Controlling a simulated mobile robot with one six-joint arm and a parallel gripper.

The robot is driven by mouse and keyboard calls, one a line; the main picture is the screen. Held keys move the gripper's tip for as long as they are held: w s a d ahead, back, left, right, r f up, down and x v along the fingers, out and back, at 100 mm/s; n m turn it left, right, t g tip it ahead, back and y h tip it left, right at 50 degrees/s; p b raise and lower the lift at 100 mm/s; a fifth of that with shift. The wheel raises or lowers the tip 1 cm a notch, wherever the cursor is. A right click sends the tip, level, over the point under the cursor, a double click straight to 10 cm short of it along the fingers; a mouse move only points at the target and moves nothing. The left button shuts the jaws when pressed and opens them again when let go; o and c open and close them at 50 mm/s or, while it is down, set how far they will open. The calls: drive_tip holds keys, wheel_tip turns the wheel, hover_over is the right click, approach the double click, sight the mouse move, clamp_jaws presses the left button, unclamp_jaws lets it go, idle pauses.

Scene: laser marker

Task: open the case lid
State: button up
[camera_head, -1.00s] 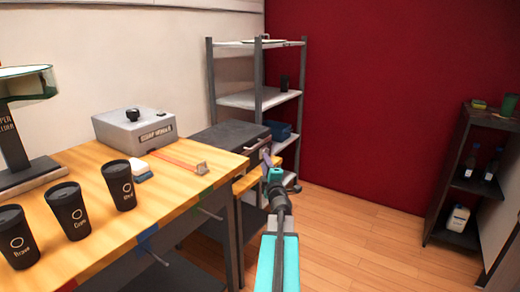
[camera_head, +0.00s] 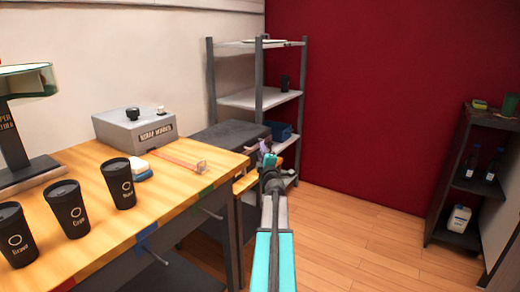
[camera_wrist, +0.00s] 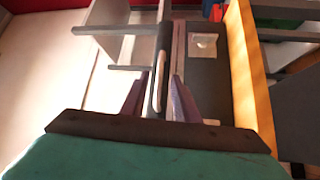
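The dark grey case (camera_head: 228,134) sits on a low wooden stand behind the long table, and its lid looks closed. My gripper (camera_head: 265,147) is at the right front side of the case; my arm hides part of that side. In the wrist view the two purple fingers (camera_wrist: 160,98) stand apart, with a narrow grey bar (camera_wrist: 160,75), apparently the case's handle, between them. Gaps seem to show beside the bar. A dark face of the case (camera_wrist: 208,85) with a pale patch lies right of the fingers.
A grey metal shelf (camera_head: 250,99) stands just behind the case. The wooden table (camera_head: 180,200) at left holds black cups (camera_head: 118,183) and a grey marker box (camera_head: 133,129). A dark shelf (camera_head: 462,180) stands at far right. The floor between is clear.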

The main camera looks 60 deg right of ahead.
drive_tip(key=shift+x, duration=1.9)
clamp_jaws()
drive_tip(key=shift+r, duration=0.1)
